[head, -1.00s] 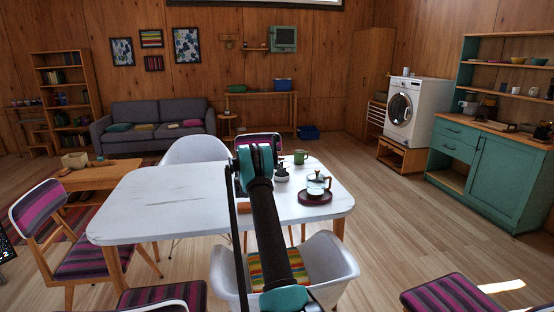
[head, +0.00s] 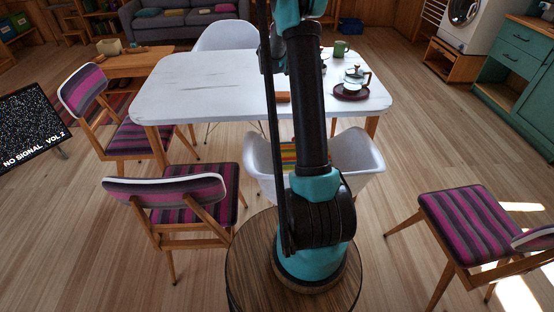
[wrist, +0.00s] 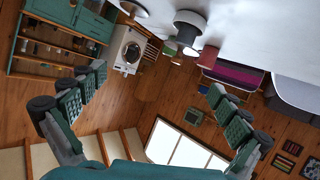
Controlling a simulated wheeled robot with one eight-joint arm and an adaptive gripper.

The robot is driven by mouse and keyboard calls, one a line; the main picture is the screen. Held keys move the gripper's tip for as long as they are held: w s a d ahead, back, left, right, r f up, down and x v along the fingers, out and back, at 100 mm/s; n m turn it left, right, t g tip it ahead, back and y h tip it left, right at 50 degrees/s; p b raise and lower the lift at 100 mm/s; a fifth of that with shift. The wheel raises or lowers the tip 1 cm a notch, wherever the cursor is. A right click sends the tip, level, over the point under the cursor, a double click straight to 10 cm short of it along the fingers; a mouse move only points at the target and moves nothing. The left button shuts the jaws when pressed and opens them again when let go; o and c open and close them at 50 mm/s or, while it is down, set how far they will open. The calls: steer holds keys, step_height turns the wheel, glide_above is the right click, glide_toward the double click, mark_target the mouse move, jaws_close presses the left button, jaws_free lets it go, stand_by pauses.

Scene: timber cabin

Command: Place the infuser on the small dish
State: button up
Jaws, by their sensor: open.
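My gripper (wrist: 155,90) is open and empty, its green ridged fingers spread wide in the wrist view. In the head view my arm crosses the white table (head: 205,80) and the gripper does not show. A glass pot (head: 354,77) stands on a dark red round tray (head: 347,93) at the table's right end. I cannot clearly pick out the infuser or the small dish; my arm covers part of the tabletop. In the upside-down wrist view, a dark-bodied object (wrist: 189,22) stands on the table edge beyond the fingers, its identity unclear.
A green mug (head: 341,47) stands at the table's far right, and a brown block (head: 283,97) lies near its front edge. White chairs stand close to the table. Striped chairs (head: 183,197) stand in front. The table's left half is clear.

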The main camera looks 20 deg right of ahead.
steer(key=s+a+f+n+g+y, duration=0.1)
steer(key=s+a+f+n+y, duration=0.2)
steer(key=s+a, duration=0.6)
steer(key=s+a+f+n+g+y, duration=0.1)
steer(key=s+a+f+n+y, duration=0.2)
steer(key=s+a, duration=0.6)
steer(key=s+a+f+n+y, duration=0.3)
steer(key=s+a, duration=0.6)
steer(key=s, duration=2.1)
steer(key=shift+a+f+n+g+y, duration=0.15)
steer(key=shift+f+g+y, duration=0.05)
steer(key=shift+f+y, duration=0.45)
steer(key=shift+a+f+n+g+y, duration=0.1)
steer(key=shift+f+n+g+y, duration=0.1)
steer(key=shift+f+y, duration=0.4)
steer(key=shift+d, duration=0.1)
